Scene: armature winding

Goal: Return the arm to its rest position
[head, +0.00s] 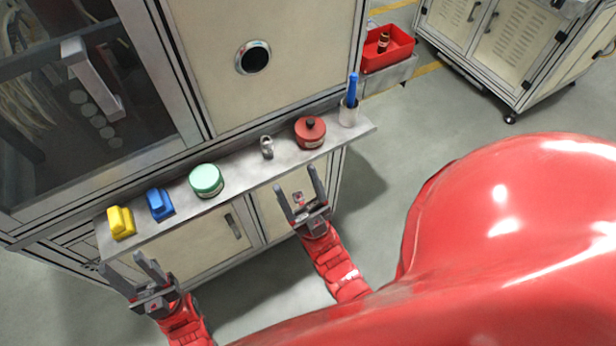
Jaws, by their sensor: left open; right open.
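My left gripper (132,274) is at the lower left, below the yellow block on the shelf. Its two grey fingers are spread with nothing between them. My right gripper (299,191) is in front of the shelf's lower edge, below the small metal part and the red round container. It is also open and empty. Both red forearms come up from the bottom of the head view. A large red part of my own body covers the lower right and hides the floor behind it.
A narrow grey shelf (240,190) on the cabinet holds a yellow block (121,222), a blue block (159,204), a green round container (206,180), a metal part (267,146), a red container (310,131) and a cup (348,113) with a blue-handled tool. A red bin (388,50) stands behind.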

